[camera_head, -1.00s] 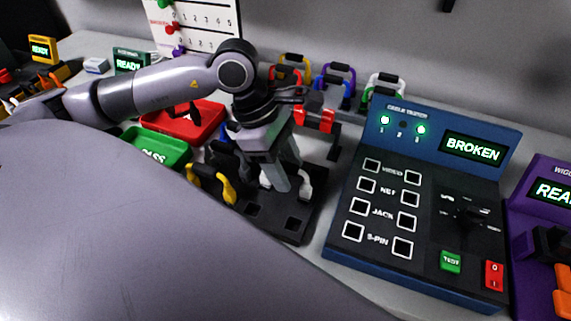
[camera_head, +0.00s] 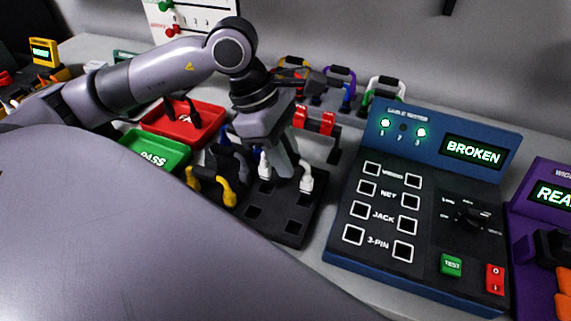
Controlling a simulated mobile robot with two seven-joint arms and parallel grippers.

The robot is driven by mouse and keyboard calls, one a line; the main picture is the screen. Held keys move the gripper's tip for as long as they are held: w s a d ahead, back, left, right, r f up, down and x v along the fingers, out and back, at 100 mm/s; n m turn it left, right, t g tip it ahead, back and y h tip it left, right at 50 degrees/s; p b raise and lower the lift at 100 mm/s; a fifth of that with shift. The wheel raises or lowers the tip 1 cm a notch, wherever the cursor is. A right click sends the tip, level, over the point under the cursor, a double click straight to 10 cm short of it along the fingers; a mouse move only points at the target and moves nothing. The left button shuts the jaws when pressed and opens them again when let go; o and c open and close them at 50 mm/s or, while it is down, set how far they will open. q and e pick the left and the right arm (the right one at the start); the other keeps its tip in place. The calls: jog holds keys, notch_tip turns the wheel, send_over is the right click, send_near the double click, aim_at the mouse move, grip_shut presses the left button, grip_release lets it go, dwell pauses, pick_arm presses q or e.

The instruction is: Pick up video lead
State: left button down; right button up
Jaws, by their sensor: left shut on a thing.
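My left gripper (camera_head: 284,172) is over the black socket block (camera_head: 296,226), pointing down. It is shut on a lead with white plugs (camera_head: 306,181), one plug showing on each side of the fingers. The gripper hides the middle of this lead, and I cannot tell whether its plugs are clear of the block. No readable label marks it as the video lead. My right gripper is not in view.
A lead with yellow plugs (camera_head: 228,193) stands left of the held lead. A red-ended lead (camera_head: 316,123) is behind. The red tray (camera_head: 155,123) and green PASS tray (camera_head: 165,144) lie left. The blue cable tester (camera_head: 343,246), reading BROKEN, stands right.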

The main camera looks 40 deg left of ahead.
pick_arm(q)
notch_tip(320, 180, up, 20)
jog(key=p, duration=0.3)
dwell(0.3)
jog(key=shift+f, duration=0.15)
